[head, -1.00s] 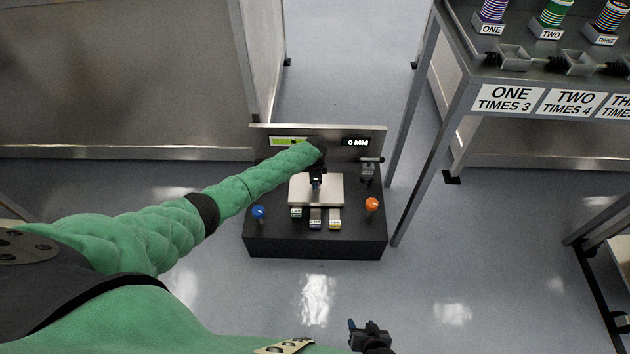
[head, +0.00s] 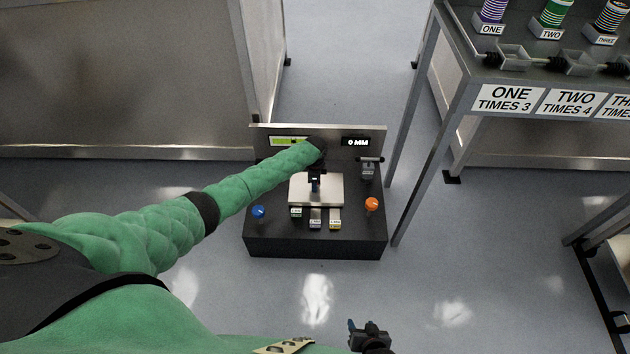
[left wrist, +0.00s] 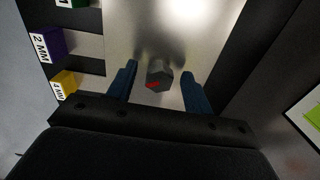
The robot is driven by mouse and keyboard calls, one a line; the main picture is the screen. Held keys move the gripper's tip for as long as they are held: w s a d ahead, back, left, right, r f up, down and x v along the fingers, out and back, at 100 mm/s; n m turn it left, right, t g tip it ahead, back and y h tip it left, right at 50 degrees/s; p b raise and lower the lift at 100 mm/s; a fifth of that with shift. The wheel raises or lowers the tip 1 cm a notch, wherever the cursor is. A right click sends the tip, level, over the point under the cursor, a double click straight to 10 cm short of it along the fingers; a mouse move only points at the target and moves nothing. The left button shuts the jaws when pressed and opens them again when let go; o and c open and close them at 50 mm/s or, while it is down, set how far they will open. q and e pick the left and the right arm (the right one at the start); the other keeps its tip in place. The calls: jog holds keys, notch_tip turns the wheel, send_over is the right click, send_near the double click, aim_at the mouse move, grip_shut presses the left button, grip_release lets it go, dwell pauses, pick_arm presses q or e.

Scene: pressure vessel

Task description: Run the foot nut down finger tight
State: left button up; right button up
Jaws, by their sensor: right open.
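The foot nut (left wrist: 159,77) is a dark hexagonal piece with a red mark on its face, over a pale metal plate in the left wrist view. My left gripper (left wrist: 160,88) is open, with one blue finger on each side of the nut and a visible gap to each. In the head view my left gripper (head: 315,186) points down over the pale plate (head: 334,190) of the black station and hides the nut. My right gripper (head: 361,330) is open and empty, low in the head view, in front of the station.
The station (head: 270,243) has a blue knob (head: 258,212), an orange knob (head: 371,204), labelled blocks (head: 315,219) along its front, and a display (head: 357,142) reading 0 MM. A grey shelf table (head: 465,75) with coloured spools stands at right. The floor in front is clear.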

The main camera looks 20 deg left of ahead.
pick_arm(q)
jog(key=shift+r, duration=0.1)
jog(key=shift+r, duration=0.3)
notch_tip(320, 180, up, 6)
jog(key=shift+f+p, duration=0.1)
jog(key=shift+p, duration=0.35)
jog(key=shift+r, duration=0.6)
